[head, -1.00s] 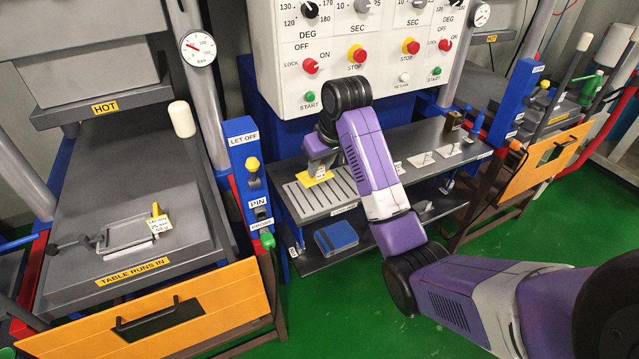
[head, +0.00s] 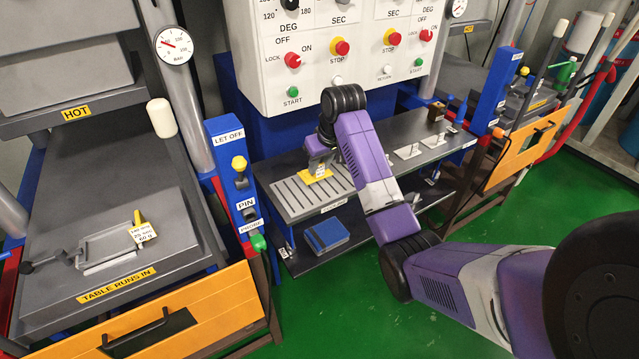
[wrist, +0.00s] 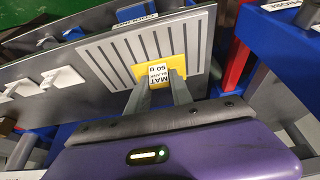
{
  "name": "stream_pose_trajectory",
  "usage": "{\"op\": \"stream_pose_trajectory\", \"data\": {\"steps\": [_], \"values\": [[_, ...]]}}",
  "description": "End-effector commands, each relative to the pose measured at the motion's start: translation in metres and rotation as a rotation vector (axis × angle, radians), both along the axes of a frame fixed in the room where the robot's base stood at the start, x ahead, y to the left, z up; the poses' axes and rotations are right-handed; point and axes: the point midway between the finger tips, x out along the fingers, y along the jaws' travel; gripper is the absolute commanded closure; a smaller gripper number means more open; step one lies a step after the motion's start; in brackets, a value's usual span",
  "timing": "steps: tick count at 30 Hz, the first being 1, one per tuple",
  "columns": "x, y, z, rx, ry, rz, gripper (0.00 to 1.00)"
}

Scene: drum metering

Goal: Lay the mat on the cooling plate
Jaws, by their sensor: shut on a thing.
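The mat (wrist: 146,73) is a small flat yellow piece with a white label reading MAT and 50 g. It also shows in the head view (head: 318,176), partly hidden by my gripper. My gripper (head: 318,163) is shut on the mat; in the wrist view its two grey fingers (wrist: 163,84) reach to the mat's edge. The cooling plate (head: 296,198) is light grey with dark slots and lies on the bench's left end. It also fills the middle of the wrist view (wrist: 110,58). The mat is over the plate's slotted face; whether they touch, I cannot tell.
The dark bench (head: 440,150) carries white pieces (head: 408,152) right of the plate. A blue block (head: 326,234) lies on the lower shelf. A blue post (head: 228,160) with knobs stands left of the plate. The control panel (head: 330,50) rises behind.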

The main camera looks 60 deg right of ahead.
Motion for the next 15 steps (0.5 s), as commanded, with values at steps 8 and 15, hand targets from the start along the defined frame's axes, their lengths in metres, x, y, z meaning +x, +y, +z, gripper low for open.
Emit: {"op": "stream_pose_trajectory", "data": {"steps": [8, 15], "values": [[0.0, 0.0, -0.031, -0.001, 0.0, 0.0, 1.0], [-0.001, 0.0, -0.063, 0.002, 0.002, -0.001, 1.0]]}}
